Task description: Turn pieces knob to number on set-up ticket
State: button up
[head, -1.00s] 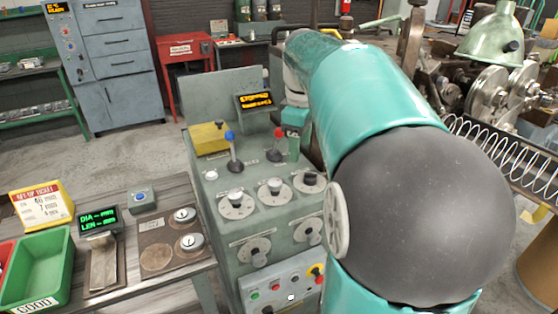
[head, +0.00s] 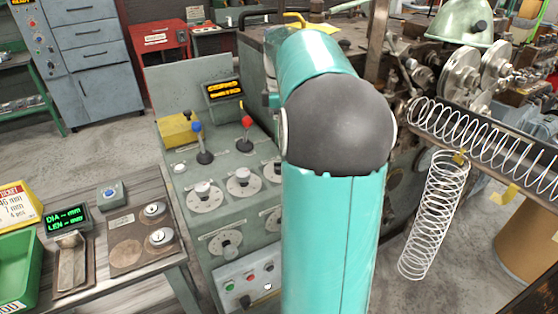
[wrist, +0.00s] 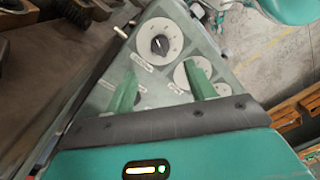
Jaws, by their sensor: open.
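The set-up ticket (head: 16,207) stands at the left edge of the head view, partly cut off; it seems to read 46 mm, 7 mm and 4 pcs. The grey console (head: 178,232) carries round dials with knobs, among them a left dial (head: 205,196) and a middle dial (head: 243,182). I cannot read which is the pieces knob. My gripper (wrist: 163,88) is open and empty in the wrist view, its green fingers apart above the panel. A dial with a black knob (wrist: 159,45) lies beyond the fingers. Another dial (wrist: 196,72) is partly covered by the right finger. My arm hides my gripper in the head view.
A blue-topped lever (head: 201,142) and a red-topped lever (head: 246,133) rise behind the dials. A small display (head: 225,90) stands behind them. The coiling machine and a hanging spring (head: 434,215) are at right. A side table with a green bin (head: 18,262) is at left.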

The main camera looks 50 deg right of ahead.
jog(key=f, duration=1)
jog(key=shift+s+a+f, duration=0.25)
jog(key=shift+f, duration=0.05)
jog(key=c, duration=1)
